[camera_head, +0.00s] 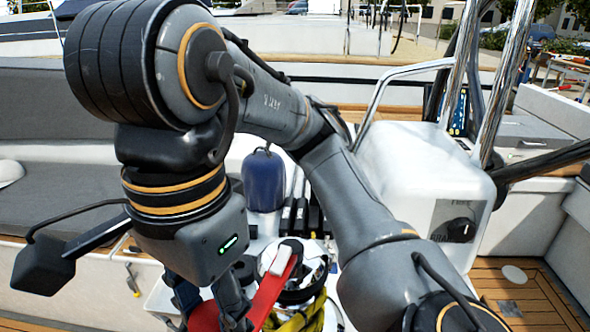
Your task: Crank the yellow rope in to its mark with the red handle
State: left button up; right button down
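The red handle (270,291) sits on top of the chrome winch (318,264) at the bottom centre. It points toward the lower left. The yellow rope (312,316) is wrapped around the winch below the handle; its mark cannot be made out. My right gripper (207,312) hangs down over the outer end of the handle. Red shows between its dark fingers, and they appear closed on it. The fingertips are partly cut off by the bottom edge. My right arm reaches across the view from the lower right. My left gripper is not in view.
A blue cylindrical fender-like object (264,181) stands behind the winch, with dark levers (297,215) beside it. A white console (415,180) with a black knob and steel rails is at the right. Grey cushioned seats (60,150) lie at the left.

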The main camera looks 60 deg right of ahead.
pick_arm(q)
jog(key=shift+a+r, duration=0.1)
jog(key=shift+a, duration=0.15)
pick_arm(e)
jog(key=shift+w+a+m, duration=0.25)
jog(key=shift+w+m, duration=0.35)
jog(key=shift+w, duration=0.45)
pick_arm(q)
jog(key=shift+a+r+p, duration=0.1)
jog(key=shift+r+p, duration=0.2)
jog(key=shift+p, duration=0.1)
pick_arm(e)
jog(key=shift+w+a+m, duration=0.1)
jog(key=shift+w+m, duration=1.1)
jog(key=shift+w, duration=0.95)
jog(key=shift+w, duration=0.1)
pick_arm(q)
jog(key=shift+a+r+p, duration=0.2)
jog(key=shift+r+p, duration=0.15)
pick_arm(e)
jog(key=shift+w+d+m, duration=0.2)
jog(key=shift+w+m, duration=0.4)
jog(key=shift+w, duration=0.45)
jog(key=shift+w+d+m, duration=0.15)
jog(key=shift+w+m, duration=0.45)
jog(key=shift+w, duration=0.4)
